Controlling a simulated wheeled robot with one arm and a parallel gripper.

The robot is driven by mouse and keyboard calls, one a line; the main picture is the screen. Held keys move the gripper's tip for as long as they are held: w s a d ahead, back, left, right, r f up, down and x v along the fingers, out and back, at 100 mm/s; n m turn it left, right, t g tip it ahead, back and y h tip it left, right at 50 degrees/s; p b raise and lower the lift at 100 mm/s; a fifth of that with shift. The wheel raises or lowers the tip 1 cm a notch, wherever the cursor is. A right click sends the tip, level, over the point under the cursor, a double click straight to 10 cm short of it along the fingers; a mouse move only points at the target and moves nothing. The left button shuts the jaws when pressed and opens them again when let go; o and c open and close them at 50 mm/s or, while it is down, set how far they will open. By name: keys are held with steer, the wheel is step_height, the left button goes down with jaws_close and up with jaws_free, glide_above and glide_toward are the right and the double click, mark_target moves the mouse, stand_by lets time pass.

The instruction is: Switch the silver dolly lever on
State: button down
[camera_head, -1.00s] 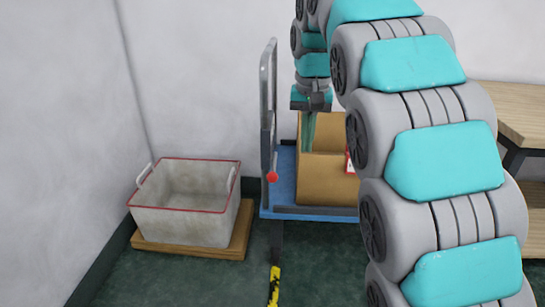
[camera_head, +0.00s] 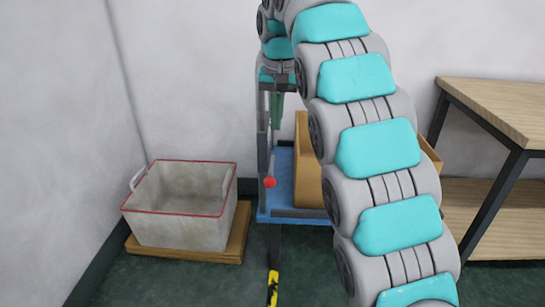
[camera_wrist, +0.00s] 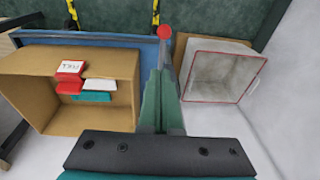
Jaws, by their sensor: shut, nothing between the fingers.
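The silver lever (camera_head: 272,161) is a short rod with a red ball knob (camera_head: 269,182) at its lower end, at the near left of the blue dolly (camera_head: 290,216). The knob also shows in the wrist view (camera_wrist: 164,32), beyond my fingertips. My gripper (camera_head: 277,122) has green fingers pointing down, shut and empty, beside the dolly's upright grey handle and above the lever. The fingers also show in the wrist view (camera_wrist: 160,75), in line with the lever and hiding part of it. I cannot tell whether they touch it.
An open cardboard box (camera_wrist: 28,68) on the dolly holds red, white and teal packets. A grey red-rimmed bin (camera_head: 180,229) stands on a wooden board to the left. A wooden shelf table (camera_head: 495,105) stands at the right. A yellow-black strip (camera_head: 272,288) lies in front.

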step_height(320, 180, down, 3)
steer(key=b, duration=0.2)
glide_above(272, 178)
steer(key=w, duration=0.2)
step_height(272, 178, down, 7)
steer(key=shift+s+f, duration=0.35)
steer(key=shift+f, duration=0.55)
steer(key=shift+s+f, duration=0.35)
steer(key=shift+f, duration=0.55)
steer(key=shift+f, duration=0.1)
steer(key=f+t+b, duration=0.1)
steer(key=f+b, duration=0.1)
steer(key=b, duration=0.1)
steer(key=shift+s+f+t, duration=0.15)
steer(key=shift+s+t, duration=0.25)
step_height(272, 178, down, 4)
steer(key=t+b, duration=0.3)
steer(key=b, duration=0.2)
steer(key=shift+s+f+b, duration=0.1)
steer(key=shift+s+b, duration=0.05)
steer(key=shift+b, duration=0.15)
steer(key=shift+w+f+t+b, duration=0.3)
steer(key=shift+f+t+b, duration=0.15)
steer(key=shift+f, duration=0.3)
steer(key=shift+w+f+t+b, duration=0.4)
steer(key=shift+f+b, duration=0.1)
steer(key=shift+f, duration=0.3)
steer(key=shift+w+f+t+b, duration=0.25)
steer(key=shift+f+t+b, duration=0.2)
steer(key=shift+f, duration=0.3)
